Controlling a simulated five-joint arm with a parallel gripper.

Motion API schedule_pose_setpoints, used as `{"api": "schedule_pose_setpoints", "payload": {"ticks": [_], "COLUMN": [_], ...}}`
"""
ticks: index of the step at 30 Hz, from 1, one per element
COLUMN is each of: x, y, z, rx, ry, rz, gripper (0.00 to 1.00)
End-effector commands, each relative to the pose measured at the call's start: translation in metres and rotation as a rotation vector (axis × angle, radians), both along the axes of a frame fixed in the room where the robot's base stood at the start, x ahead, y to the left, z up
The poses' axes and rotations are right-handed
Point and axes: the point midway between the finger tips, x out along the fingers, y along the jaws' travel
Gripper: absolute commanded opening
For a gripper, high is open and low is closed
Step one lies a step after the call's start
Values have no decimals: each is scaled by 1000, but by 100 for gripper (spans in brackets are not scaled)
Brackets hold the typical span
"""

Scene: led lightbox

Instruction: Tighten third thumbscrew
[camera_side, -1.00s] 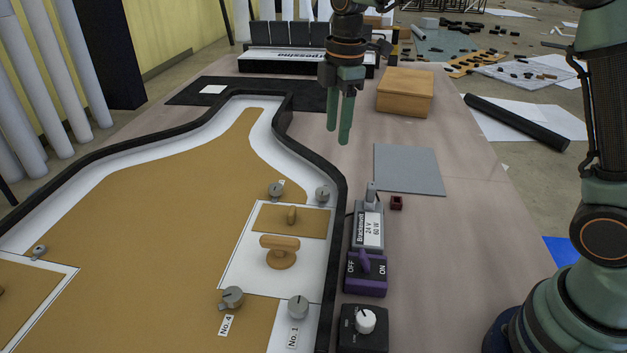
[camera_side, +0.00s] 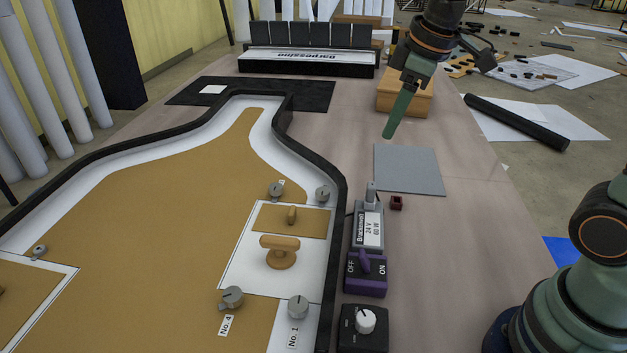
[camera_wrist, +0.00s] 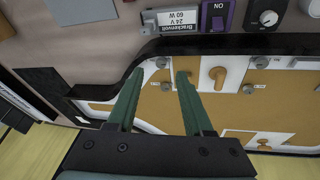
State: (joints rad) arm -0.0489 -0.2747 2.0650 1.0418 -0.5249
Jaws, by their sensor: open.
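Several grey thumbscrews sit on the lightbox (camera_side: 338,230): two at the upper right corner, one left (camera_side: 275,189) and one right (camera_side: 322,194); one (camera_side: 231,297) by a "No. 4" label; one (camera_side: 298,306) by a "No. 1" label; and one (camera_side: 40,252) at far left. The label by the upper left screw is too small to read. I cannot tell which screw is third. My gripper (camera_side: 389,134) is empty, above the table right of the lightbox, near the grey pad. In the wrist view my gripper (camera_wrist: 160,74) is open, fingers apart, with two thumbscrews appearing between them.
Right of the lightbox are the power supply (camera_side: 368,228), purple switch (camera_side: 366,274) and dimmer (camera_side: 363,328). A grey pad (camera_side: 409,170) and wooden box (camera_side: 405,104) lie farther back.

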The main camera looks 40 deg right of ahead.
Motion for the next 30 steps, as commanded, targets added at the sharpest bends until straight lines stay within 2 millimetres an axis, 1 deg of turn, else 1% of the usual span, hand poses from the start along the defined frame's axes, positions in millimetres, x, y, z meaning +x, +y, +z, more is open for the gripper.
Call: {"api": "schedule_pose_setpoints", "payload": {"ticks": [3,8,18,24,30], "x": [-13,-30,-61,-70,-73], "y": [-4,-8,-15,-17,-18], "z": [0,-2,-14,-20,-22], "rx": [27,67,160,197,210], "ry": [-30,-67,-141,-166,-174], "rz": [-84,-199,-427,-508,-535], "gripper": [51,51,51,51,51]}}
